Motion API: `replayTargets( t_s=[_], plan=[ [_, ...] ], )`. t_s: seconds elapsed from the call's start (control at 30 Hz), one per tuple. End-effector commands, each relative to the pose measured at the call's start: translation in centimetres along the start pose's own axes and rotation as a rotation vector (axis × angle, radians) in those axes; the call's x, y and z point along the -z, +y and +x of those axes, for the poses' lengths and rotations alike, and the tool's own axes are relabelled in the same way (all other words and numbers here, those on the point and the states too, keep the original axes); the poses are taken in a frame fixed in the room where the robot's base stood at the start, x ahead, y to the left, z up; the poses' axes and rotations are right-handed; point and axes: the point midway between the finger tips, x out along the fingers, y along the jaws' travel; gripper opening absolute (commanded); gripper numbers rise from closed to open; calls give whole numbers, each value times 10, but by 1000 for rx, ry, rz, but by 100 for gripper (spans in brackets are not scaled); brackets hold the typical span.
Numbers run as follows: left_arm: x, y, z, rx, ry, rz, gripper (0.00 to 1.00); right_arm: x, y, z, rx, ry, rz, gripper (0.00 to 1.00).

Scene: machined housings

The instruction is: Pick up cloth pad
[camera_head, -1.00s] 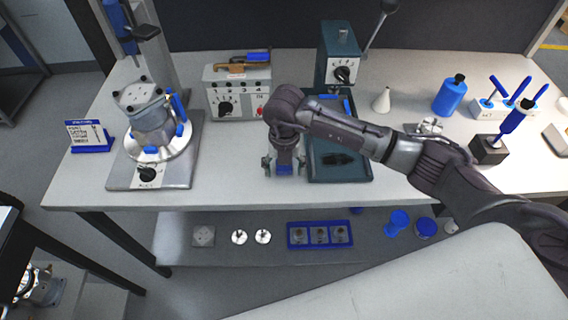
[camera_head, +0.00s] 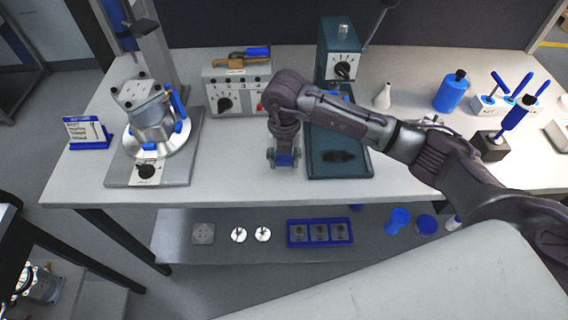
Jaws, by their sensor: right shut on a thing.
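My right arm reaches in from the right, and its gripper (camera_head: 284,158) points down over the front part of the bench, just left of the dark green plate. It is shut on the small blue cloth pad (camera_head: 284,161), which shows between the fingers. Most of the pad is hidden by the fingers, and I cannot tell whether it still touches the bench top. My left gripper is not in view.
A dark green press (camera_head: 339,75) stands behind the arm. A grey control box (camera_head: 238,90) is behind to the left, and a clamped housing (camera_head: 152,115) sits further left. A blue bottle (camera_head: 451,92) stands right. The bench (camera_head: 232,165) is clear left of the gripper.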

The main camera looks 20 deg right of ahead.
Motion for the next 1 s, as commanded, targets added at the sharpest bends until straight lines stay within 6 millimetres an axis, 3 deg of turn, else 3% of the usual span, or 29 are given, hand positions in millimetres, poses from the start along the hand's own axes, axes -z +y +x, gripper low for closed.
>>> replayTargets(
  t_s=[0.07, 0.4, 0.6, 1.0],
  plan=[
    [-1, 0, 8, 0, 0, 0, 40, -2, 0, -14, -3, -7, -2, 18],
    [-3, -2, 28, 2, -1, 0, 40, 9, -75, -59, 3, -5, 2, 18],
    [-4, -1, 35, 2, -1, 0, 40, 13, -104, -78, 1, -1, 1, 18],
    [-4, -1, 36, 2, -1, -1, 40, 15, -116, -87, 0, 0, -1, 18]
  ],
)
